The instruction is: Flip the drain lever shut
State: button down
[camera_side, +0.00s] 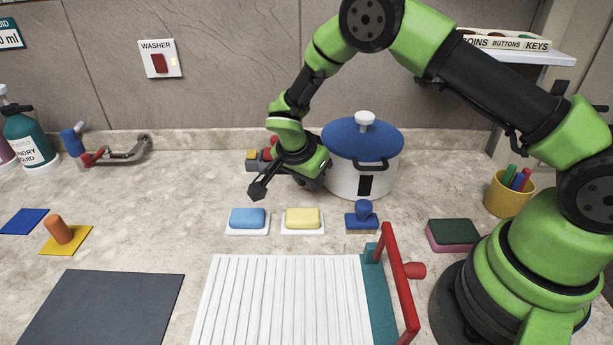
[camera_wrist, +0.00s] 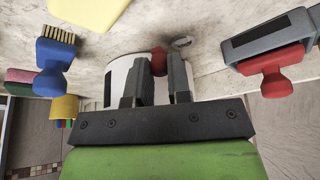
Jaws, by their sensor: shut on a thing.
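My gripper (camera_side: 258,190) is low over the counter, just left of the blue-lidded pot (camera_side: 343,180). In the wrist view my gripper's fingers (camera_wrist: 160,75) are close together, with a rounded red knob (camera_wrist: 158,60) between their tips. The fingers hide part of the knob, and I cannot tell what it belongs to. A small metal ring (camera_wrist: 182,42) shows just beyond the tips. No lever is labelled as the drain lever. A metal pipe with a red fitting (camera_side: 91,158) and a blue handle (camera_side: 71,140) lies at the far left, well away from my gripper.
A grey block (camera_wrist: 262,45) with a red handle (camera_wrist: 273,85) is beside my gripper. Blue soap (camera_side: 247,218), yellow soap (camera_side: 302,218) and a blue brush (camera_side: 363,212) stand in front. A ribbed white board (camera_side: 285,300) has a red handle.

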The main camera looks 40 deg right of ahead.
jog(key=n, duration=0.1)
jog(key=s+d+n+t, duration=0.1)
jog(key=n, duration=0.1)
jog(key=c, duration=1.1)
grip_release()
jog(key=shift+o, duration=0.2)
jog(key=shift+a, duration=0.1)
jog(key=v, duration=1)
jog(key=shift+s+d, duration=0.15)
jog(key=shift+d, duration=0.1)
